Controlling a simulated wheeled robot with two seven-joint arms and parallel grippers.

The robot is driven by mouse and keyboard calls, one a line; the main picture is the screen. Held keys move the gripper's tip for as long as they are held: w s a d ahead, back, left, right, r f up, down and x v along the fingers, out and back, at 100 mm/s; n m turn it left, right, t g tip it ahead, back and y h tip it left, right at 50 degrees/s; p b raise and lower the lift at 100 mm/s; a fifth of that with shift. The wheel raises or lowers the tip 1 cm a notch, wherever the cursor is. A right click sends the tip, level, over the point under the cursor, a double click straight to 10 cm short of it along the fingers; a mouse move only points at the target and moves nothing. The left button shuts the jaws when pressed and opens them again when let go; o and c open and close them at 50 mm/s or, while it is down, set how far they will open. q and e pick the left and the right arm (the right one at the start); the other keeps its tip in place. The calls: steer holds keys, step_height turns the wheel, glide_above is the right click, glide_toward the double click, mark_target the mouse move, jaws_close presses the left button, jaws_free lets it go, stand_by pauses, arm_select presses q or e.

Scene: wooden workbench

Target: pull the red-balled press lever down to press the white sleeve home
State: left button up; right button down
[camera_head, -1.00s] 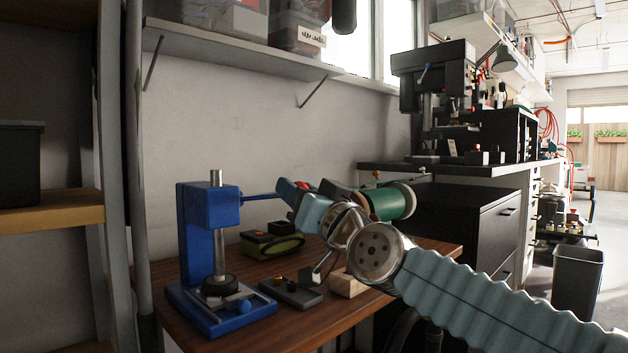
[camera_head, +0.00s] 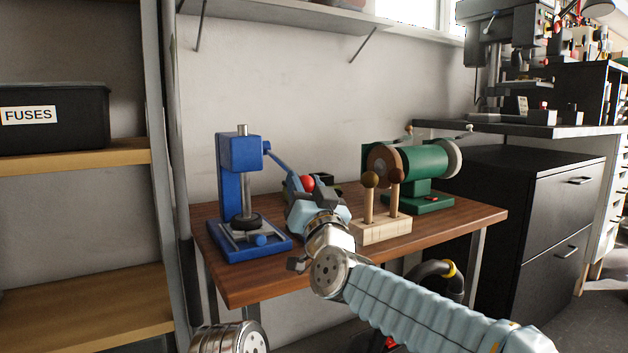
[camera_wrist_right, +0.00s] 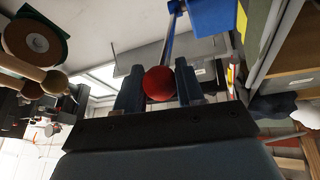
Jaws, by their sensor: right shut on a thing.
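The blue press (camera_head: 229,185) stands at the left of the bench. My right gripper (camera_head: 311,194) is shut on the red ball. In the right wrist view the ball (camera_wrist_right: 159,84) sits between the two fingers, and the lever (camera_wrist_right: 173,40) runs up from it. The steel ram (camera_head: 246,190) reaches down to a dark round piece (camera_head: 245,221) over the press base. I cannot make out the white sleeve. My left gripper is not in view.
A wooden block with two ball-topped pegs (camera_head: 381,232) stands right of my gripper, with a green grinder-like machine (camera_head: 425,170) behind it. The wooden bench (camera_head: 460,214) is bare at its right end. A shelf post rises close left of the press.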

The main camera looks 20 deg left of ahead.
steer(key=shift+w+f, duration=0.15)
steer(key=shift+f, duration=0.05)
steer(key=c, duration=0.8)
jaws_free()
steer(key=shift+o, duration=0.3)
steer(key=shift+r, duration=0.1)
steer(key=shift+d, duration=0.1)
steer(key=b+v, duration=0.2)
steer(key=v, duration=1.1)
steer(key=shift+s, duration=0.3)
steer(key=shift+d, duration=0.15)
